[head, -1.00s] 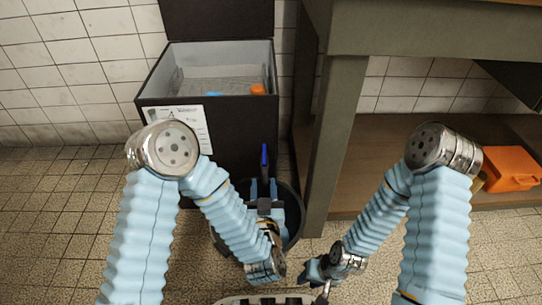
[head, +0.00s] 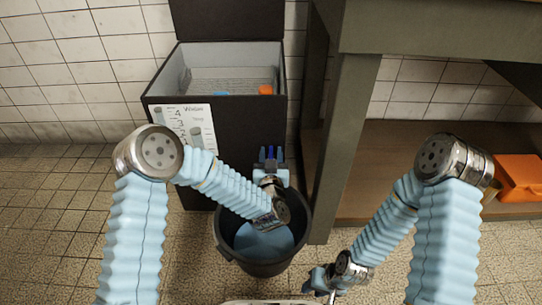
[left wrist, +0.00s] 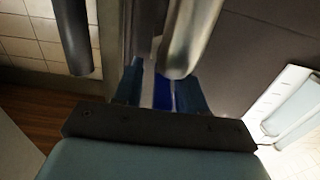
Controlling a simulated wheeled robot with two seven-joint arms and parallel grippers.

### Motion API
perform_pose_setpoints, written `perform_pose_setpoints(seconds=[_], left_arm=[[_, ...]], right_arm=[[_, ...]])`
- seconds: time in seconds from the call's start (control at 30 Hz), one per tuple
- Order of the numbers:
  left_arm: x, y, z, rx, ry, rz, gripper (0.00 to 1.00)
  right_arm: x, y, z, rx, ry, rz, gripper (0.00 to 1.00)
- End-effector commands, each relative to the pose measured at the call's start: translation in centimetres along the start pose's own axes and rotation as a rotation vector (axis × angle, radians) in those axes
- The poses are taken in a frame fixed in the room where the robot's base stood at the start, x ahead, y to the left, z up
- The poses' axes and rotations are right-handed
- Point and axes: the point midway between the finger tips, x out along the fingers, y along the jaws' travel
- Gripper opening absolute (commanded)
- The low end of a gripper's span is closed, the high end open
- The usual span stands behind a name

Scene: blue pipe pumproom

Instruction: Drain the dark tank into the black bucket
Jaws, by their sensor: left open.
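The dark tank (head: 250,125) is a black box with its lid raised, in the upper middle of the head view. A white label with a scale (head: 185,125) is on its front. The black bucket (head: 232,260) stands on the floor in front of it, with a pale blue surface inside. My left gripper (head: 270,157) is open above the bucket's back rim, at the tank's front. A dark blue handle (head: 269,151) shows between its fingers, and also in the left wrist view (left wrist: 164,92). My right gripper (head: 316,283) is low, right of the bucket; its jaws are unclear.
A grey-green table (head: 345,140) with a wooden lower shelf (head: 400,150) stands to the right, its leg close beside the bucket. An orange case (head: 518,178) sits on the shelf. A small orange item (head: 265,90) shows in the tank's open top. The tiled floor at left is clear.

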Motion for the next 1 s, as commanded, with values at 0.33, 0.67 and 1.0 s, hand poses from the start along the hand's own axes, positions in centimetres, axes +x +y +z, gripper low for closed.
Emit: perform_pose_setpoints(seconds=[0.33,0.67,1.0], left_arm=[[0.12,-0.01,0.0,0.0,0.0,0.0,0.28],[0.1,-0.02,0.0,0.0,0.0,0.0,0.0],[0.09,-0.12,-0.03,0.0,0.0,0.086,0.0]], right_arm=[[0.0,0.0,0.0,0.0,0.0,0.0,0.34],[0.0,0.0,-0.01,0.0,0.0,0.0,0.34],[0.0,0.0,0.0,0.0,0.0,0.0,0.34]])
